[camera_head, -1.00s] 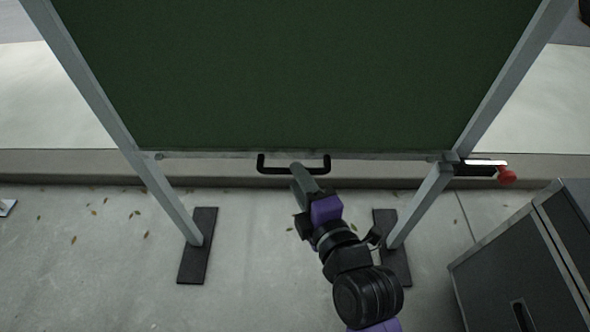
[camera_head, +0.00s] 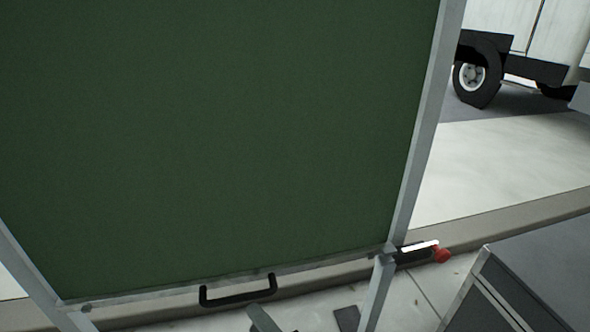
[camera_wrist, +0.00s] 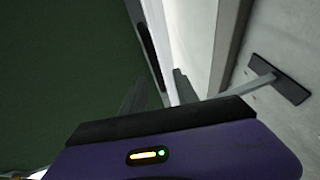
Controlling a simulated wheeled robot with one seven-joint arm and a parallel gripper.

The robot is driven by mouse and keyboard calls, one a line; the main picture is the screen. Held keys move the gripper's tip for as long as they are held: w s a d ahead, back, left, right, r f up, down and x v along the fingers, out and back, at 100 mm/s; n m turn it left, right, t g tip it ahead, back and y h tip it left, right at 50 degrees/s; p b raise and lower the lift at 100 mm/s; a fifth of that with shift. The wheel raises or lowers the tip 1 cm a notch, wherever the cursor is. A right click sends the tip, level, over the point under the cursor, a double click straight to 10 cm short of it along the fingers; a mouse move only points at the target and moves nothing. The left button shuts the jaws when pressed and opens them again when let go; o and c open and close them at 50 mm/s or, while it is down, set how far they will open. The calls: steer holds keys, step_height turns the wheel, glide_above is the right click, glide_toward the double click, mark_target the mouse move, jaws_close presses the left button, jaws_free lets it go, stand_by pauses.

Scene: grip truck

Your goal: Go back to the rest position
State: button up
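My gripper (camera_head: 263,320) shows only as a grey fingertip at the bottom edge of the head view, just below the black handle (camera_head: 238,291) of the green panel (camera_head: 220,140). In the wrist view, my gripper (camera_wrist: 160,76) has its two dark fingers apart, with no object held between them. The handle (camera_wrist: 150,55) lies beyond the fingers there, along the panel's pale lower frame bar. The fingers look clear of it, though the exact distance is hard to tell. The rest of my arm is hidden below the head view.
A red-knobbed clamp (camera_head: 441,254) sticks out at the frame's lower right corner. A dark case (camera_head: 530,275) stands at the lower right. A frame foot (camera_wrist: 282,82) lies on the pavement. A white truck (camera_head: 550,40) is parked at the back right, beyond open pavement.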

steer(key=d+r+m+t, duration=0.3)
steer(key=r+m, duration=0.1)
steer(key=m, duration=0.3)
steer(key=s+d+f+m+t+h, duration=0.2)
steer(key=s+d+m+h, duration=0.35)
steer(key=d+m, duration=0.55)
steer(key=s+d+f+m+g+h, duration=0.1)
steer(key=s+d+m+h, duration=0.1)
steer(key=s+d, duration=0.45)
steer(key=s+d+f+m+h, duration=0.1)
steer(key=s+d+m, duration=0.2)
steer(key=s, duration=0.6)
steer(key=s+d+f+m+g+h, duration=0.1)
steer(key=s+d+m+h, duration=0.1)
steer(key=s+d, duration=0.45)
step_height(320, 180, up, 33)
steer(key=s+a+p, duration=0.1)
steer(key=p, duration=3.2)
steer(key=shift+s+a+f, duration=0.15)
steer(key=shift+s+a, duration=0.15)
